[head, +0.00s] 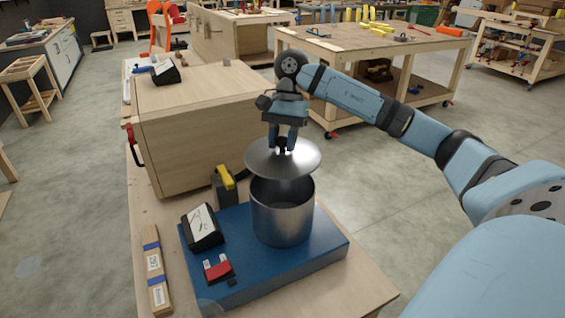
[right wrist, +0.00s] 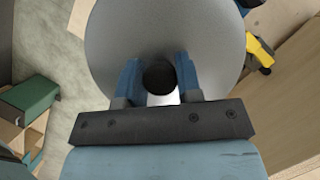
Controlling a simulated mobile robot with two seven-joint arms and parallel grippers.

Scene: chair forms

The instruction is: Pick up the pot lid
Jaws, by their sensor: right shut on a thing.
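The pot lid (head: 268,159) is a round grey metal disc with a dark knob. My right gripper (head: 283,146) is shut on the lid's knob and holds the lid above the pot, slightly tilted. In the right wrist view the lid (right wrist: 210,40) fills the upper middle, with its dark knob between the two blue fingers of the gripper (right wrist: 159,78). The metal pot (head: 283,218) stands upright and open on a blue board (head: 320,252); its dark inside shows below the lid. My left gripper is not in view.
A large wooden box (head: 200,130) stands behind the pot on the workbench. A black and yellow tool (head: 226,186), a device with a white face (head: 202,227), a red item (head: 218,270) and a wooden bar (head: 155,272) lie left of the pot.

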